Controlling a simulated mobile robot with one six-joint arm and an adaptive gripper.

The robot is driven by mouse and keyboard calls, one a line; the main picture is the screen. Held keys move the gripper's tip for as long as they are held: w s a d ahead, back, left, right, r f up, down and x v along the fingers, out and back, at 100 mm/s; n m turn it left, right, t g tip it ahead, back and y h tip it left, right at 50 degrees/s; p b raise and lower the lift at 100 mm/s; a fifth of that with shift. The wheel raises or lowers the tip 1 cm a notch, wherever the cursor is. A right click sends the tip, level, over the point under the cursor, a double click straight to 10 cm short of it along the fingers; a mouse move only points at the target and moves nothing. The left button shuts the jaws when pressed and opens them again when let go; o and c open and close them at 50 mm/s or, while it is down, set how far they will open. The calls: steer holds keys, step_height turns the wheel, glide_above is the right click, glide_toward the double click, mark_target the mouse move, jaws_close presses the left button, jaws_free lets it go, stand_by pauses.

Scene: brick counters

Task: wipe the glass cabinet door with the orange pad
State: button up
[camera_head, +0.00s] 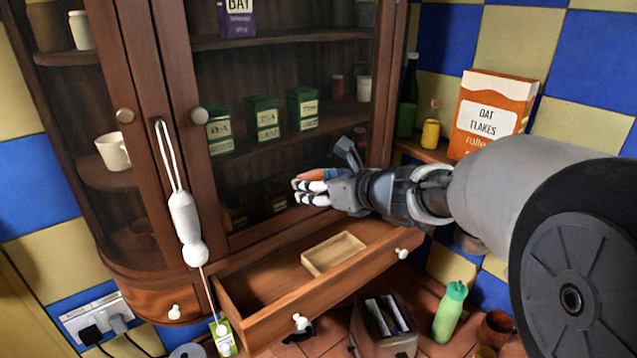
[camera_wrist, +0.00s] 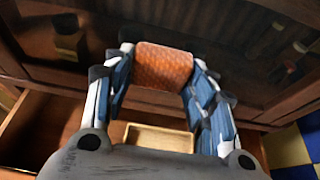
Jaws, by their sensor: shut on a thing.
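The glass cabinet door (camera_head: 270,75) has a brown wooden frame and a round knob (camera_head: 199,116); tins show behind its pane. My gripper (camera_head: 312,188) is in front of the lower part of the door, above an open drawer. In the wrist view my gripper (camera_wrist: 160,85) is shut on the orange pad (camera_wrist: 162,66), which is textured and sits between the fingers facing the door. In the head view only a small bit of the orange pad (camera_head: 312,175) shows behind the fingers. I cannot tell whether the pad touches the glass.
The open drawer (camera_head: 275,319) with a small wooden tray (camera_head: 333,253) juts out below my gripper. A white corded item (camera_head: 186,217) hangs left of the door. A toaster (camera_head: 384,325), a green bottle (camera_head: 449,311) and an oat flakes box (camera_head: 493,112) stand nearby.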

steer(key=shift+s+d, duration=0.55)
steer(key=shift+s, duration=0.25)
steer(key=shift+s+d, duration=0.5)
steer(key=shift+s, duration=0.25)
steer(key=shift+s+d, duration=0.55)
steer(key=shift+s, duration=0.25)
steer(key=shift+s+d+b, duration=0.15)
steer(key=shift+s+d, duration=0.25)
steer(key=shift+s, duration=0.25)
steer(key=shift+s+d+b, duration=0.15)
steer(key=shift+s+d, duration=0.25)
steer(key=shift+s, duration=0.2)
steer(key=shift+f, duration=0.1)
